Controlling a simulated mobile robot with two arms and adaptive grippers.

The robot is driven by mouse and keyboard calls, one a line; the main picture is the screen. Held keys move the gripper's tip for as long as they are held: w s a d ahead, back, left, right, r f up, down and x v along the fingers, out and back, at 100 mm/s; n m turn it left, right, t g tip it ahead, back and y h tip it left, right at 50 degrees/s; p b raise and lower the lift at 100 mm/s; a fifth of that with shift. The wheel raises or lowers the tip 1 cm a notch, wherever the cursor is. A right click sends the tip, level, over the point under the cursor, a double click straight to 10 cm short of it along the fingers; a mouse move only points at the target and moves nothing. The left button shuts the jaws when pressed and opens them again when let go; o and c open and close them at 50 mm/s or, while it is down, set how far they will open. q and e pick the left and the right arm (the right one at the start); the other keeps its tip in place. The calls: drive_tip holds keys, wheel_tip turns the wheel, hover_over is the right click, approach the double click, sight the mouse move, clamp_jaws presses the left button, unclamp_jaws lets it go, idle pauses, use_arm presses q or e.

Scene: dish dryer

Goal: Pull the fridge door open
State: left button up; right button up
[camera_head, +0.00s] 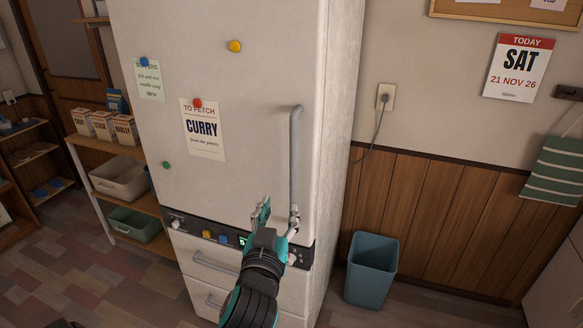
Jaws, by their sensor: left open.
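The white fridge (255,95) stands in the middle of the view with its upper door shut. A grey vertical bar handle (295,150) runs down the right side of that door. My left gripper (279,212) is in front of the door near the handle's lower end. Its fingers are open and spread, one left of the handle and one close to the handle's bottom. I cannot tell whether a finger touches the handle. My right gripper is out of view.
Drawers with a bar handle (215,263) sit below a dark control strip. A blue bin (371,270) stands on the floor right of the fridge. A wooden shelf (113,152) with boxes and tubs stands at left.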

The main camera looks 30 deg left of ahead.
sight(293, 173)
use_arm(q)
drive_tip(key=p+x, duration=0.3)
drive_tip(key=x, duration=1.2)
drive_tip(key=shift+w+d+p, duration=0.15)
drive_tip(key=shift+w+p, duration=0.05)
drive_tip(key=shift+p, duration=0.15)
drive_tip(key=shift+w+a+f, duration=0.15)
drive_tip(key=shift+w+a, duration=0.15)
drive_tip(key=shift+w, duration=0.3)
drive_tip(key=shift+c, duration=0.5)
clamp_jaws()
drive_tip(key=shift+f, duration=0.1)
